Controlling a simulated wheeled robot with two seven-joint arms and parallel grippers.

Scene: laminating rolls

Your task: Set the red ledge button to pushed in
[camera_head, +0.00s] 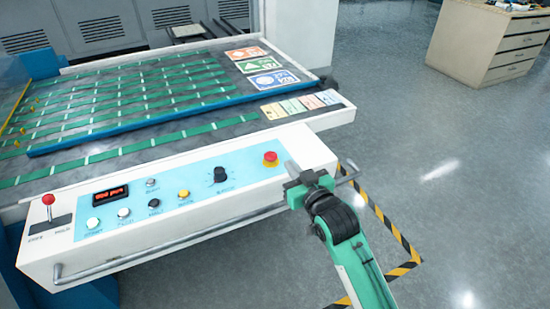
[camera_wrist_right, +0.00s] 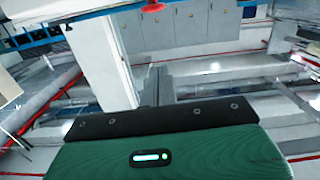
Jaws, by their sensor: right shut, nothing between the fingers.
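In the right wrist view a red cap (camera_wrist_right: 152,6) shows at the top edge, partly cut off. My right gripper (camera_head: 293,172) is just right of the panel's end, a short way from the red button and apart from it in the picture. Its fingers are shut and empty. Whether the button is in or out cannot be told. My left gripper is not in view.
A metal rail (camera_head: 170,240) runs along the front. A drawer cabinet (camera_head: 490,45) stands far right, with open floor between.

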